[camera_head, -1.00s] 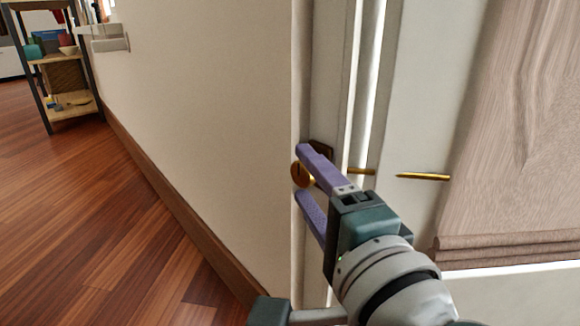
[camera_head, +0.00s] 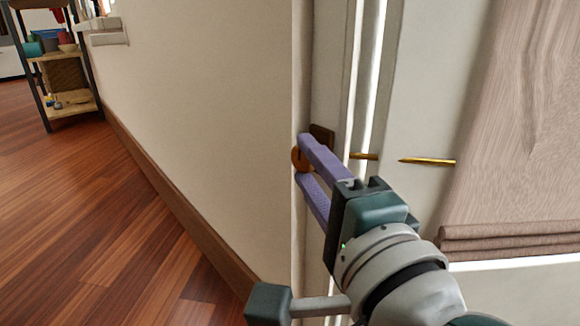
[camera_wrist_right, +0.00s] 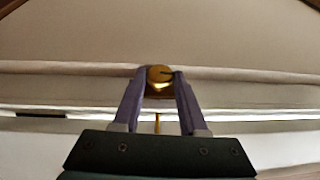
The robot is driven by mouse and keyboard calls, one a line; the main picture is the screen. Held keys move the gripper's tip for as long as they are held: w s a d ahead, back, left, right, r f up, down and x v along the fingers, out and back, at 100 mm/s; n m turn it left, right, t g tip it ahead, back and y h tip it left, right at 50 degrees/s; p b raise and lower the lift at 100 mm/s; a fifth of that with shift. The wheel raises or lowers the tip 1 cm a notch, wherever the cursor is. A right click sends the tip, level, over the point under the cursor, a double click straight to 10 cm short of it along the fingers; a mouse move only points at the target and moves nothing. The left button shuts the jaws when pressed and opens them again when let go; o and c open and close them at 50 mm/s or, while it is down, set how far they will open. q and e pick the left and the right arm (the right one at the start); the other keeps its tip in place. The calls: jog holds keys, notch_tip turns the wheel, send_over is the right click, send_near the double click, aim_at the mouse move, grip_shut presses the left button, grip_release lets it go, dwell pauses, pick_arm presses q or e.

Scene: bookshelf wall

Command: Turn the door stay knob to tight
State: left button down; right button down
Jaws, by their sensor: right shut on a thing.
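The door stay knob (camera_head: 297,158) is a small round brass knob on a dark plate (camera_head: 322,134) at the door frame's edge. In the right wrist view the brass knob (camera_wrist_right: 159,75) sits between the fingertips, with a dark line at its right side. My right gripper (camera_head: 302,158) has purple fingers shut on the knob, one above and one below it in the head view. The fingers hide part of the knob. A thin brass rod (camera_head: 427,161) lies to the right of the plate, in line with it. My left gripper is not in view.
A cream wall (camera_head: 210,120) with a brown skirting board (camera_head: 180,205) runs along the left. A shelf unit (camera_head: 66,80) with several items stands far left. A pale brown blind (camera_head: 510,150) hangs at the right. The wooden floor (camera_head: 75,215) is clear.

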jog(key=t+b, duration=0.1)
jog(key=b, duration=0.1)
jog(key=f+m+t+b, duration=0.1)
jog(key=t+b, duration=0.1)
jog(key=shift+w+y+b, duration=0.1)
jog(key=shift+y+b, duration=0.3)
jog(key=shift+a+f+m+t+h+b, duration=0.1)
jog(key=shift+m+t+h+b, duration=0.4)
jog(key=shift+m+t, duration=0.8)
jog(key=c, duration=0.7)
grip_release()
jog(key=shift+o, duration=1.1)
